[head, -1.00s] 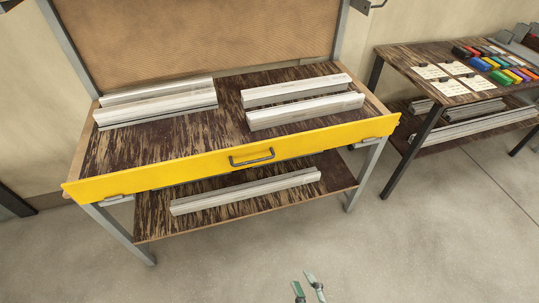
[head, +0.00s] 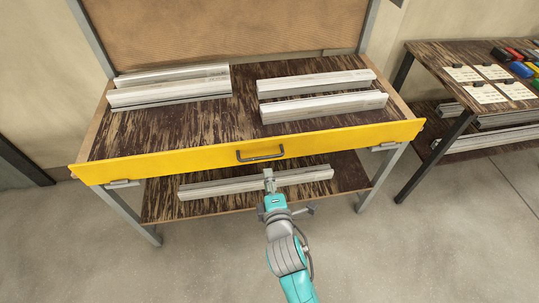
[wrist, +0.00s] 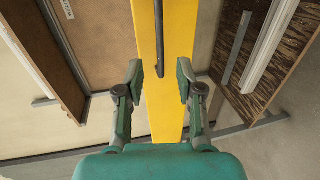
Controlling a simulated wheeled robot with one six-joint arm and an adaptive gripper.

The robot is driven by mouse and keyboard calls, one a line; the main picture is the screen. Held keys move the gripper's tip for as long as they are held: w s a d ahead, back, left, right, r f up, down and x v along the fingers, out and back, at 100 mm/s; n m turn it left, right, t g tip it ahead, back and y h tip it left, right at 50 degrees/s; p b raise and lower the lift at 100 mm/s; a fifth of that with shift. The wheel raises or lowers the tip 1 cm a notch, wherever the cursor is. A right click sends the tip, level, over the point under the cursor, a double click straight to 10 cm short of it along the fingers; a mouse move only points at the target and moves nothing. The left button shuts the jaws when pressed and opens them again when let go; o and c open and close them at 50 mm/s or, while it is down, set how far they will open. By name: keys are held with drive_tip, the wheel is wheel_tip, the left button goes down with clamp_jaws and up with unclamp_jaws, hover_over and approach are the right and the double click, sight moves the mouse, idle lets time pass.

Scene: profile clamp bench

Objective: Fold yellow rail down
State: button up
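The yellow rail (head: 330,141) stands upright along the front edge of the bench top, a long board with a dark bar handle (head: 260,154) at its middle. My gripper (head: 269,178) is in front of and just below the handle in the head view. In the wrist view the rail (wrist: 176,30) runs vertically, with the handle (wrist: 158,40) on it ending between the two fingertips. My gripper (wrist: 160,80) is open, one finger to each side of the rail, and holds nothing. Whether a fingertip touches the handle cannot be told.
Silver profiles (head: 322,106) lie on the bench top (head: 190,130) behind the rail. Another profile (head: 210,189) lies on the lower shelf (head: 160,207). Small latches (head: 122,184) sit under the rail's ends. A side table (head: 425,85) with cards and coloured blocks stands right. The floor in front is clear.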

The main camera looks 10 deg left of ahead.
sight(263, 157)
drive_tip(key=x, duration=1)
drive_tip(key=shift+w+a, duration=0.1)
drive_tip(key=shift+w, duration=0.2)
clamp_jaws()
